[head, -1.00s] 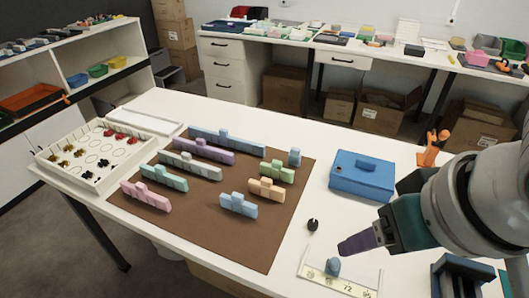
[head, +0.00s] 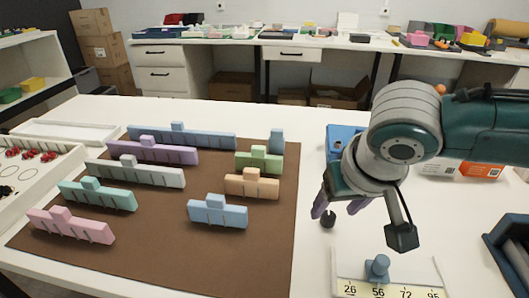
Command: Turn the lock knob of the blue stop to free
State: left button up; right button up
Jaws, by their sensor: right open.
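The blue stop (head: 377,268) is a small upright piece with a rounded top, on a white plate (head: 433,273) with a number scale at the bottom right. I cannot make out a separate lock knob on it or its setting. My left gripper is not in view.
A brown mat (head: 150,235) holds several coloured notched blocks, left of my right arm. A blue box (head: 340,139) is partly hidden behind that arm. A dark blue holder (head: 510,250) stands at the right edge. White trays lie at the left.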

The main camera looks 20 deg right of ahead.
aim_at(328, 219)
jog(key=shift+b+x, duration=0.4)
jog(key=shift+x, duration=1.05)
grip_shut()
